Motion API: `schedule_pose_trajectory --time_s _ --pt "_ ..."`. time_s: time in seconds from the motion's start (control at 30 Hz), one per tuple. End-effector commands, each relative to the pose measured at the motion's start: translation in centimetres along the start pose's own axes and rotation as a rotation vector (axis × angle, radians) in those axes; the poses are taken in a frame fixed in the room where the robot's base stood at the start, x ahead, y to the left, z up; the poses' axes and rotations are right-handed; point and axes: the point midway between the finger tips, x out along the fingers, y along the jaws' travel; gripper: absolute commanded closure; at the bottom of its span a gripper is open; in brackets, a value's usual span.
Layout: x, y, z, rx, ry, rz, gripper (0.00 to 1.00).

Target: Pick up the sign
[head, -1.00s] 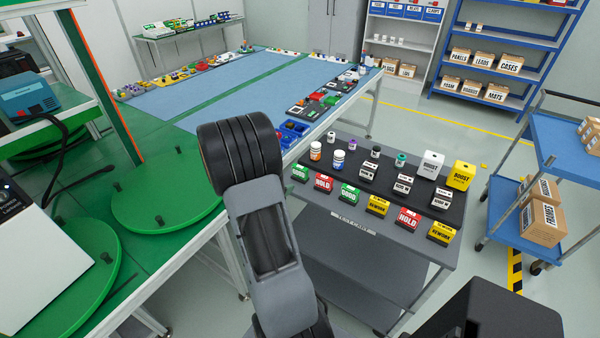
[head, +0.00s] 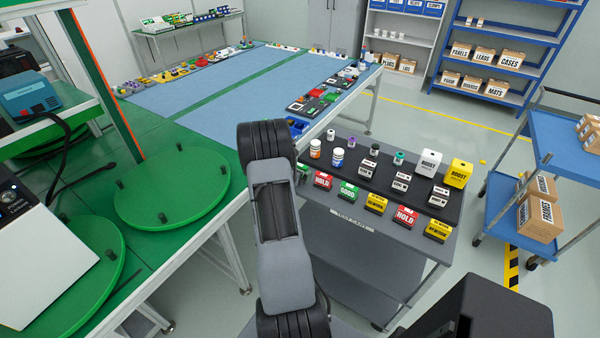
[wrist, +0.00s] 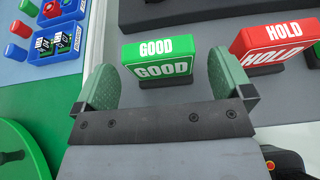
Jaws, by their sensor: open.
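A green sign marked GOOD (wrist: 158,62) stands upright on a dark base in the wrist view. My gripper (wrist: 162,76) is open, with one green finger towards each side of this sign. The fingers appear apart from it. A red HOLD sign (wrist: 275,42) stands just right of the right finger. In the head view the leftmost green sign (head: 303,172) is partly hidden by my arm, and my gripper is hidden there. More signs stand in that row: red HOLD (head: 322,181), green GOOD (head: 348,191), yellow REWORK (head: 376,203), a second red HOLD (head: 405,216) and another yellow one (head: 437,230).
The signs stand along the front of a grey cart (head: 350,225). Bottles, small label blocks and white and yellow BOOST boxes (head: 460,172) stand behind them. A blue tray (wrist: 57,40) lies left of the gripper. A green turntable (head: 170,190) is at left.

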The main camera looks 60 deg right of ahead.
Motion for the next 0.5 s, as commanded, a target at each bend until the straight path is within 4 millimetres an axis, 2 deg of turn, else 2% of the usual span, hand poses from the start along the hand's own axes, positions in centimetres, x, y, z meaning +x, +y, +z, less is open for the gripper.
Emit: schedule_pose_trajectory --time_s 0.3,0.5 --pt "3.9 -0.1 0.1 0.001 0.001 -0.002 0.02" --pt "4.4 -0.1 0.0 0.000 0.001 0.000 0.02"
